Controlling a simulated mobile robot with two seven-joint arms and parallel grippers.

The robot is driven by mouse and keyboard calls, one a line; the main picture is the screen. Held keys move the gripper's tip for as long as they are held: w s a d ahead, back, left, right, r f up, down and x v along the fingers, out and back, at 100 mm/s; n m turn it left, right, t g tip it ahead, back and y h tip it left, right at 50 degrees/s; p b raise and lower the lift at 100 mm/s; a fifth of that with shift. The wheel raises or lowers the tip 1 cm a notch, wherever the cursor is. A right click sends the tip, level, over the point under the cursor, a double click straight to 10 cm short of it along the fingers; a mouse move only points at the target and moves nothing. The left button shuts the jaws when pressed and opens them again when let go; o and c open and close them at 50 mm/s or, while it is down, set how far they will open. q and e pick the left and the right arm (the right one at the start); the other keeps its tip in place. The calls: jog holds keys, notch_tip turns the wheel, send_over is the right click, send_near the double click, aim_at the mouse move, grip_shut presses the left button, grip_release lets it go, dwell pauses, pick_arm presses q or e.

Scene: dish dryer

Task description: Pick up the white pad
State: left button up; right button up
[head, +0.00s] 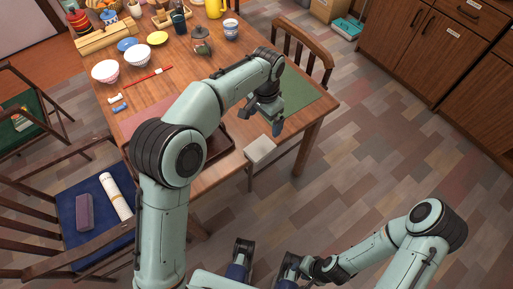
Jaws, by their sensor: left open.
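The white pad (259,150) is a small pale block at the near edge of the wooden table, and it seems to stick out past that edge. My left gripper (265,117) hangs above the table just behind the pad, pointing down. It is open, with nothing seen between its fingers, and appears apart from the pad. My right gripper (290,266) is low at the bottom of the head view, away from the table. Its jaw state is unclear.
The table (190,62) bears a green mat (300,90), bowls (106,71), a red stick (149,77) and a dark-rimmed tray (222,146) partly behind my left arm. Chairs (301,50) stand around it. The floor to the right is clear up to the wooden cabinets (420,45).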

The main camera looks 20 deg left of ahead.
pick_arm(q)
jog(key=b, duration=0.1)
send_over(265, 144)
jog(key=f, duration=0.7)
jog(key=shift+w+a+f, duration=0.3)
jog(key=shift+f, duration=0.05)
jog(key=f, duration=0.1)
jog(key=f+b, duration=0.1)
jog(key=f, duration=0.3)
jog(key=shift+s+d+f, duration=0.1)
jog(key=shift+s+d, duration=0.1)
jog(key=shift+s, duration=0.05)
jog(key=c, duration=1.1)
